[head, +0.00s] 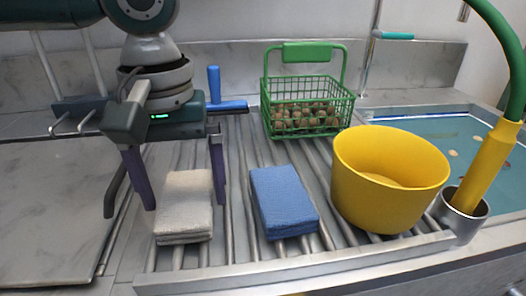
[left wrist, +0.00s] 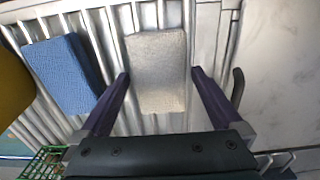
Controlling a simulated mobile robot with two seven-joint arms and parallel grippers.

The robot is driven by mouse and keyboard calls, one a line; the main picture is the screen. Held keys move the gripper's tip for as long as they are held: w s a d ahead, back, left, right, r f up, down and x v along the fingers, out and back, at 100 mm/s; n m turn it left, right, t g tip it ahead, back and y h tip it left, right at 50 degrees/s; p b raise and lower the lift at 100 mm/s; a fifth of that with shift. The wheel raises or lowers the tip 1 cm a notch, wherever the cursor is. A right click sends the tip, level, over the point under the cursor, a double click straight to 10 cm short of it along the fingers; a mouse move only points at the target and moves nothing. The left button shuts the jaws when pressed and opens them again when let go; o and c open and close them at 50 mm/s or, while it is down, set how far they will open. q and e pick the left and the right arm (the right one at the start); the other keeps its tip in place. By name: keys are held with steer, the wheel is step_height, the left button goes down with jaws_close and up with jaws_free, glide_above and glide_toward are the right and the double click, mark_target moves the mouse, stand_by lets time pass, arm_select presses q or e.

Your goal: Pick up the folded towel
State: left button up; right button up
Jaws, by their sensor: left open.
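A folded beige towel (head: 184,208) lies on the ribbed metal drainboard, with layered edges at its front. It also shows in the left wrist view (left wrist: 157,70), between my finger tips. A blue folded cloth or block (head: 283,202) lies to its right, apart from it; it is at the left in the left wrist view (left wrist: 62,74). My left gripper (head: 186,202) is open, its two purple fingers pointing down on either side of the beige towel. I cannot tell whether the fingers touch it. My right gripper is not in view.
A green wire basket (head: 304,105) of brown chestnuts stands behind the blue piece. A yellow bucket (head: 388,180) stands to the right, near a metal cup (head: 466,214) holding a yellow-handled tool. The left counter (head: 50,215) is clear.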

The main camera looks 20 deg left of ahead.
arm_select(q)
steer(key=c, duration=1.3)
step_height(320, 180, up, 20)
steer(key=p, duration=0.4)
step_height(320, 180, up, 17)
steer(key=m+p, duration=0.7)
steer(key=p, duration=1)
glide_above(185, 197)
steer(key=s+d, duration=0.3)
steer(key=d, duration=0.2)
steer(key=shift+n, duration=0.3)
steer(key=s+r+p, duration=0.1)
steer(key=r+p, duration=0.9)
steer(key=p, duration=0.1)
steer(key=s+r+p, duration=0.2)
steer(key=r+p, duration=0.9)
steer(key=s+r+p, duration=0.2)
steer(key=r+p, duration=0.9)
steer(key=shift+s+a, duration=0.1)
